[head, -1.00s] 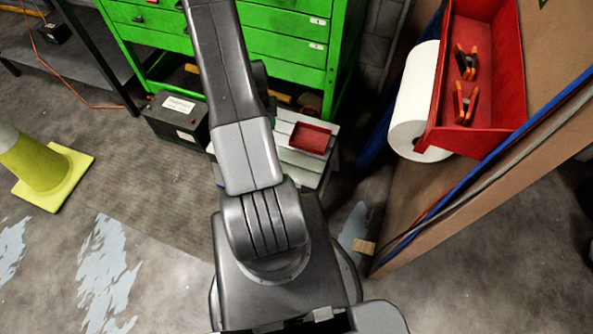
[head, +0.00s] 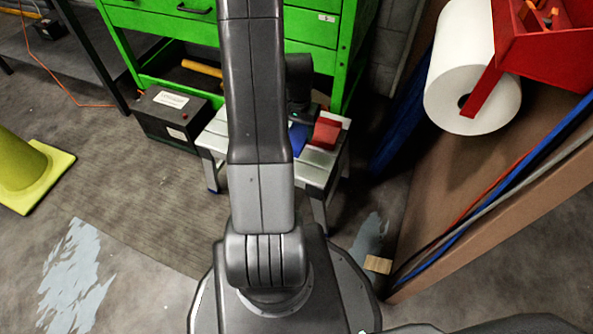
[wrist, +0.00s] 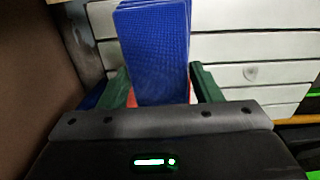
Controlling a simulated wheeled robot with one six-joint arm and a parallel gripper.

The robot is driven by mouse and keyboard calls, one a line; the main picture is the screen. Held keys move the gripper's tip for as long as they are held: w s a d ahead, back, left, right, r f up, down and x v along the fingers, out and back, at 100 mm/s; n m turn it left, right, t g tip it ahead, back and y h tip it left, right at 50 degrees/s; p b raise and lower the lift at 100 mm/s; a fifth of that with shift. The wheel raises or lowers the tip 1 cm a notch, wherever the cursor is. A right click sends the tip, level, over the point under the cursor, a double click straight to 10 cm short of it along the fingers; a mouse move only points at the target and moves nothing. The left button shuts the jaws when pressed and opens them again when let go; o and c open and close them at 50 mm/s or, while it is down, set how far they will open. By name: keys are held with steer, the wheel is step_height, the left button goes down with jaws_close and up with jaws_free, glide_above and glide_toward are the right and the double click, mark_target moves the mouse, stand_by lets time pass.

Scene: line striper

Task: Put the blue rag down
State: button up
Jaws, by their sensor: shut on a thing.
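The blue rag (wrist: 155,50) is a folded, textured cloth between the green fingers of my gripper (wrist: 158,88) in the wrist view. My gripper is shut on it. In the head view a bit of the blue rag (head: 298,139) shows beside my arm, over a small bench (head: 318,170) with a pale slatted top. A red tray (head: 326,133) is just right of the rag there. My arm hides much of the bench and the gripper's fingers. I cannot tell whether the rag touches the bench.
A black battery box (head: 170,118) stands left of the bench, in front of a green tool cabinet (head: 312,58). A brown panel (head: 480,190) with cables, a white paper roll (head: 470,75) and a red bin (head: 550,50) is at right. A yellow cone (head: 25,170) stands far left.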

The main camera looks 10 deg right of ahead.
steer(key=shift+s+d+f+b, duration=0.15)
steer(key=shift+f+b, duration=0.15)
steer(key=shift+f, duration=0.25)
step_height(320, 180, down, 9)
steer(key=b, duration=0.3)
steer(key=shift+b, duration=0.3)
steer(key=shift+f, duration=0.2)
steer(key=o, duration=1)
steer(key=shift+o, duration=0.2)
step_height(320, 180, up, 12)
steer(key=p, duration=0.5)
steer(key=shift+r, duration=0.2)
